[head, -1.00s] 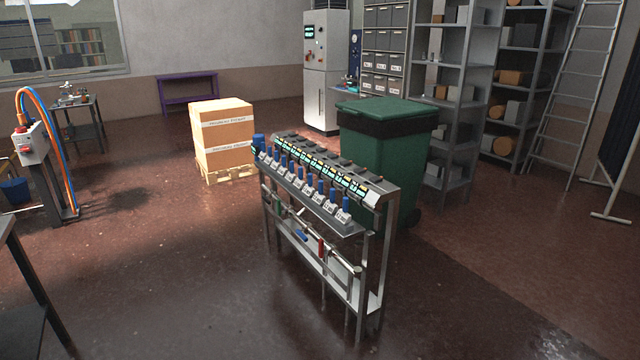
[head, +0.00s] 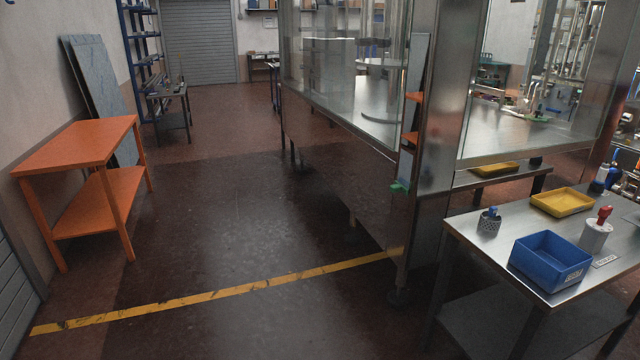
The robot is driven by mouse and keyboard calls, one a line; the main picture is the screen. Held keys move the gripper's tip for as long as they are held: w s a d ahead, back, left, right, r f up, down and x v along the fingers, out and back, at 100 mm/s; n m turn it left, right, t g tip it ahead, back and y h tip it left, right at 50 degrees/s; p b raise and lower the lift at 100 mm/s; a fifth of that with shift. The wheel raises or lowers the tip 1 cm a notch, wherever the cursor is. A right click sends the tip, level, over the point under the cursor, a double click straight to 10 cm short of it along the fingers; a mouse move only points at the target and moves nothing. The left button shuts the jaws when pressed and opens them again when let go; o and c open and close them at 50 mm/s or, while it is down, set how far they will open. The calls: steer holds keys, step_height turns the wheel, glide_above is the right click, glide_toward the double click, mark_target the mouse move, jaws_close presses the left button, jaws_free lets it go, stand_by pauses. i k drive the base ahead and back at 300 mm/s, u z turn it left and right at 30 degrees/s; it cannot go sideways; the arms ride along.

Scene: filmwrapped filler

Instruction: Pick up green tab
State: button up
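A small green piece (head: 400,187) shows low on the near corner of the glass-walled steel machine (head: 350,178). It sits at the lower end of a narrow upright grey-white strip (head: 408,165), below two orange parts. It is too small for me to tell its exact shape or whether it is the green tab. My gripper and arm are not in the head view.
A steel table (head: 468,228) at the right holds a blue bin (head: 550,262), a yellow tray (head: 562,201) and small containers. An orange table (head: 75,150) stands at the left. The dark floor between is clear, crossed by a yellow line (head: 230,292).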

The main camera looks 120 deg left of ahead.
mark_target(397, 187)
steer(key=u, duration=3.3)
steer(key=i, duration=3.05)
steer(key=u, duration=3.05)
